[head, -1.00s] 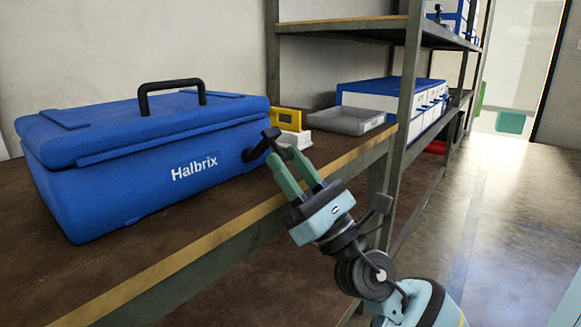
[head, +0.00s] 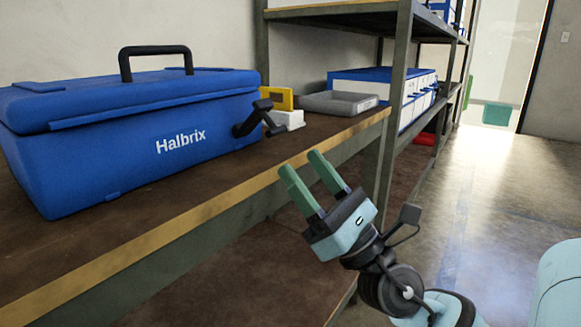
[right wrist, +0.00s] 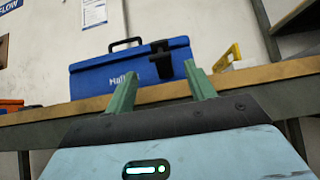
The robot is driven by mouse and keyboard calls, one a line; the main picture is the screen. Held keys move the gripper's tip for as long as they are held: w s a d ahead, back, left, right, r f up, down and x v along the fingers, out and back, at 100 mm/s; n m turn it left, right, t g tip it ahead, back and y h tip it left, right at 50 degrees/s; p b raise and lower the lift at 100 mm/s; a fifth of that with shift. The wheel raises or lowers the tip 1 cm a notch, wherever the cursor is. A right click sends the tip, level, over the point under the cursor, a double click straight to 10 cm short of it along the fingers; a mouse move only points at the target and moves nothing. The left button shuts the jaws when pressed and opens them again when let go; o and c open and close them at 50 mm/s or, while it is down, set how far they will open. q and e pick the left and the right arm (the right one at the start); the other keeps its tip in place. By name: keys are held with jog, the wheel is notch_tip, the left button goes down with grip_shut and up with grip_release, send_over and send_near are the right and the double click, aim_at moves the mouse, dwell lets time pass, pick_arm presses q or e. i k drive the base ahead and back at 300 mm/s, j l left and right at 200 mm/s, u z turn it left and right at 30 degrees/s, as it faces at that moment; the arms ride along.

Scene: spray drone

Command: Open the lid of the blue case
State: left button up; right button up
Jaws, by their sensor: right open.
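The blue case (head: 130,150), marked "Halbrix", sits on the brown shelf at the left in the head view. Its lid (head: 60,103) looks closed, with a black handle (head: 122,64) standing up on top. A black latch (head: 252,121) on the front right of the case sticks outward. My right gripper (head: 302,163) is open and empty, in front of the shelf edge, apart from the case and lower right of the latch. In the right wrist view the case (right wrist: 90,86) and the dark latch (right wrist: 162,62) show beyond the open fingers (right wrist: 160,85). My left gripper is not in view.
The shelf's yellow front edge (head: 225,195) runs between my right gripper and the case. A yellow object (head: 279,98), a white object (head: 290,119) and a grey tray (head: 340,103) stand right of the case. A metal post (head: 393,110) rises at the right.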

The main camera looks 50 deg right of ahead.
aim_at(27, 107)
jog(key=k+l, duration=0.1)
jog(key=k, duration=0.9)
